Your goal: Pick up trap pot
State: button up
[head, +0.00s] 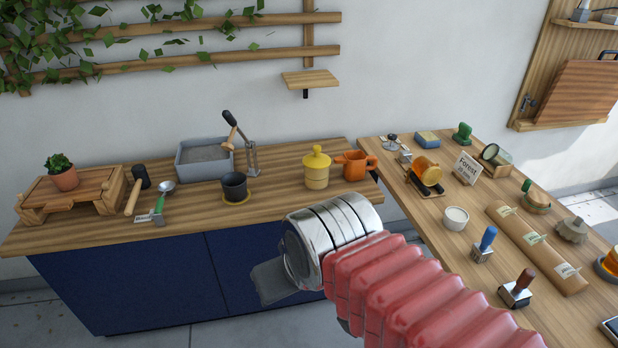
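No label marks a trap pot, so I cannot tell for sure which vessel it is. A dark grey open pot (234,186) stands upright on a yellow round base (236,200) on the left counter. To its right stand a yellow lidded pot (316,170) and an orange spouted pot (355,165). My arm, with red bellows and a chrome wrist, reaches in from the lower right. A flat grey part at its end, likely my gripper (277,283), shows in front of the blue cabinet, below and right of the dark pot. Its fingers are not clearly visible.
A grey tray (204,158) and a cranked metal tool (251,158) stand behind the dark pot. A mallet (137,188), a scoop (161,198) and a plant (62,172) on a wooden stand are left. The right counter (425,215) is crowded. Bare wood lies before the yellow pot.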

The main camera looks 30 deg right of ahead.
aim_at(314, 179)
jog(key=z, duration=0.05)
jog(key=i, duration=1)
jog(key=u, duration=0.05)
